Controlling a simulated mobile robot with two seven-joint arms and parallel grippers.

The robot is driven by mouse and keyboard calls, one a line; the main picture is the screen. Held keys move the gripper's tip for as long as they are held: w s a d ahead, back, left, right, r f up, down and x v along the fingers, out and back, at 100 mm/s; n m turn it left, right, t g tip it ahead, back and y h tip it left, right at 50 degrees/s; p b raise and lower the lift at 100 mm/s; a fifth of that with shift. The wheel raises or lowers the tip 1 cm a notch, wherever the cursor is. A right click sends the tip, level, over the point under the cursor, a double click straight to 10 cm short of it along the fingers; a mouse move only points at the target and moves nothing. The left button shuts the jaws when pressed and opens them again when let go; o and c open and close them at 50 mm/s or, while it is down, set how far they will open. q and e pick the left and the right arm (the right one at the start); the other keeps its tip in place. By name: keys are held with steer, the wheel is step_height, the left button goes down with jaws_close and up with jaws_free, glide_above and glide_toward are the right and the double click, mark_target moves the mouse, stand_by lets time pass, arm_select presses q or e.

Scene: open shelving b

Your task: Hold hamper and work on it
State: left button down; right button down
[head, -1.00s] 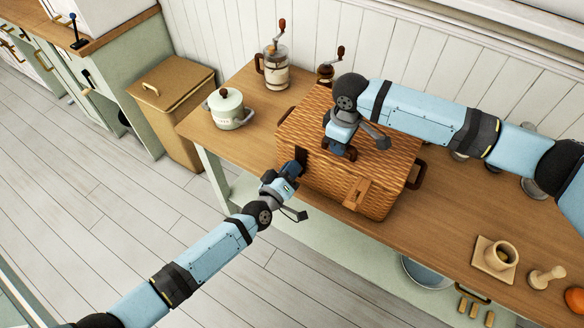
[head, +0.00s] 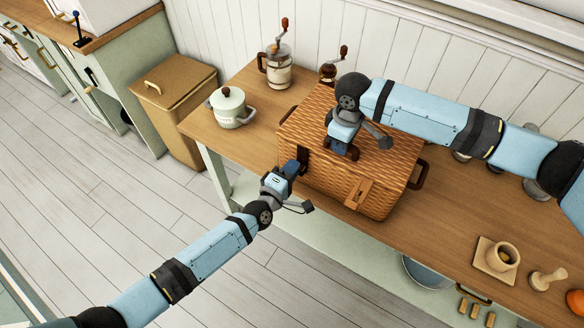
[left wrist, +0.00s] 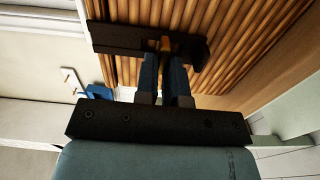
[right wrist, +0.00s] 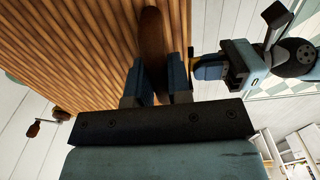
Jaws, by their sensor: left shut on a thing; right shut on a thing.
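The woven wicker hamper (head: 325,115) stands closed on the wooden table (head: 450,225). My left gripper (head: 293,166) is at its front side, by a dark latch plate (head: 303,156). In the left wrist view my left gripper (left wrist: 164,62) is shut on a small tan latch peg (left wrist: 165,42) in that dark plate (left wrist: 118,40). My right gripper (head: 341,152) is on top of the lid. In the right wrist view my right gripper (right wrist: 160,75) is shut on a dark brown handle (right wrist: 152,35). A second, tan latch (head: 358,193) shows on the front, free.
A lidded bin (head: 172,95) stands left of the table.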

stand_by(0.4)
arm_select(q)
steer(key=c, duration=1.2)
jaws_free()
steer(key=shift+s, duration=0.1)
steer(key=v, duration=1.2)
arm_select(e)
steer(key=c, duration=1)
jaws_free()
